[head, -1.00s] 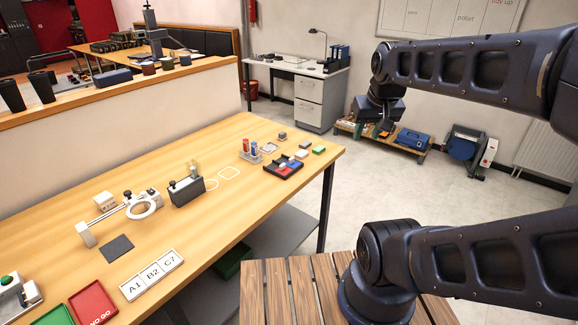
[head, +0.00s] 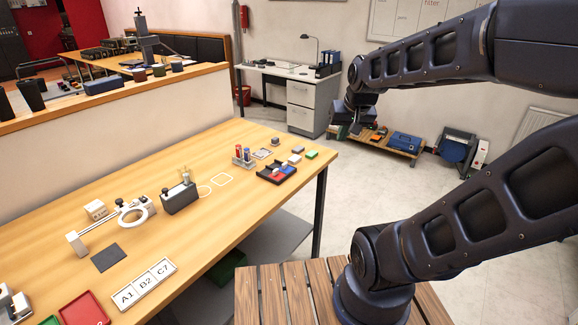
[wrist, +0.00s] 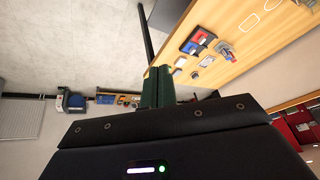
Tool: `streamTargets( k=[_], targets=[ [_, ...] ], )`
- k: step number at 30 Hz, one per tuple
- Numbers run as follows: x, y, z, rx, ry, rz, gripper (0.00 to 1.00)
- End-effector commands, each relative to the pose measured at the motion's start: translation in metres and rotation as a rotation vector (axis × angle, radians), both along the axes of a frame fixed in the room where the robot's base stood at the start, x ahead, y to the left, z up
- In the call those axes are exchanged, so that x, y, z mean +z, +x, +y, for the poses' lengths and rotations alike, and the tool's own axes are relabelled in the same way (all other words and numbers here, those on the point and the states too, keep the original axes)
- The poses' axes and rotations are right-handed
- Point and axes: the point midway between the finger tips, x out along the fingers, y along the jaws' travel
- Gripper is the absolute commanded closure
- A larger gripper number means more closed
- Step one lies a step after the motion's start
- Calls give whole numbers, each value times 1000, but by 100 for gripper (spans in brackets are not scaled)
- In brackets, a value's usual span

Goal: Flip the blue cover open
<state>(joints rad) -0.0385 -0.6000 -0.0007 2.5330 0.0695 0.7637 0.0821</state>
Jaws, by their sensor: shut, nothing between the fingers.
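My gripper (head: 338,131) hangs at the end of the raised arm, in the air over the floor, right of the workbench. In the wrist view its dark green fingers (wrist: 158,86) are together with nothing between them. A small black tray (head: 289,177) with red and blue parts sits near the bench's right end. It also shows in the wrist view (wrist: 187,48), beyond and apart from the fingers. A blue case (head: 405,141) stands on a low wooden pallet by the wall. I cannot tell which blue part is the cover, or whether it is open.
The workbench (head: 205,225) holds a ring-shaped stand (head: 133,213), a black device (head: 179,198), a labelled A1 B2 C7 plate (head: 145,285) and red and blue upright pieces (head: 243,155). A slatted wooden stand (head: 285,290) lies below. Floor is open right of the bench.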

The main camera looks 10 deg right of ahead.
Motion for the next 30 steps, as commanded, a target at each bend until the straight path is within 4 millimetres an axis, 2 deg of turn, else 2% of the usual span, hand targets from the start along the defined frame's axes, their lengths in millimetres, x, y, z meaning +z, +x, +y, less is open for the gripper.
streamTargets(
  k=[3,15,30],
  targets=[
    [-12,23,8,-28,36,-7,100],
    [-57,91,35,-148,150,-46,100],
    [-128,160,61,-329,255,-92,100]
  ],
)
